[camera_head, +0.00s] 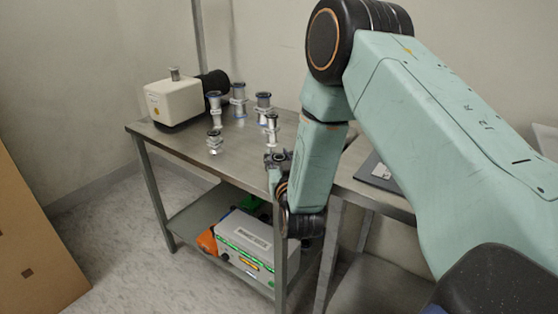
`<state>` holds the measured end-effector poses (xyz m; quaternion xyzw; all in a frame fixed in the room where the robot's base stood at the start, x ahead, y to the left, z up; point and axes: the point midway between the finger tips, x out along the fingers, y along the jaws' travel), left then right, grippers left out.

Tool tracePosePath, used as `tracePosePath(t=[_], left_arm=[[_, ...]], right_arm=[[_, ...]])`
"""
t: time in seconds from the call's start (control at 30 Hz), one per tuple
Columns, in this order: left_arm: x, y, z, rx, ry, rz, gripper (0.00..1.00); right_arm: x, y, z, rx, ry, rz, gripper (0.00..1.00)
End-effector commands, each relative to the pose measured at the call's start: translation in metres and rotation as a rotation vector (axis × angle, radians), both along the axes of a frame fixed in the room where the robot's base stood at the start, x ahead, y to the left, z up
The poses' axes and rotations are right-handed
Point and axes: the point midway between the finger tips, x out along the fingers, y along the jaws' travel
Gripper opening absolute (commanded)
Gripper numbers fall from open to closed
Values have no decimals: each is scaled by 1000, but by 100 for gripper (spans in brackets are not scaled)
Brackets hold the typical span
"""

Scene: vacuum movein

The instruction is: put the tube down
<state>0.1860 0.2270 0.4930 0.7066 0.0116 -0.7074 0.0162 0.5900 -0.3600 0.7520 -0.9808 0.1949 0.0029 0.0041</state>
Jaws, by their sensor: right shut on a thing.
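My right gripper (277,158) is at the front right edge of the metal table (180,148), its arm coming in from the right. It is shut on a small metal tube (272,129) with flanged ends, which shows upright just above the fingers. The fingers are small and partly hidden, and I cannot tell whether the tube's lower end touches the tabletop. My left gripper is not in view.
Several other flanged metal fittings stand on the table, including a short one (215,142) and a taller one (239,100). A white pump (172,102) stands at the back left. A white box (252,240) is on the lower shelf. The front left tabletop is clear.

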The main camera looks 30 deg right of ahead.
Motion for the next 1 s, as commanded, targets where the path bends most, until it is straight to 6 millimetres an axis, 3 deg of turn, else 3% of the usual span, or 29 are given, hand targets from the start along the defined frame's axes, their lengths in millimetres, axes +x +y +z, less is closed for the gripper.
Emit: tracePosePath(t=[0.27,0.3,0.57,0.93,1.0], left_arm=[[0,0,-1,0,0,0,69],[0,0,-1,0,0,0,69],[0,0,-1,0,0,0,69],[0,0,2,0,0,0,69],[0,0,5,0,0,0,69]], right_arm=[[0,0,-2,0,-1,0,0],[0,0,-2,0,0,0,36],[0,0,-2,0,0,0,59],[0,0,3,1,-1,0,59],[-8,4,1,1,5,1,59]])
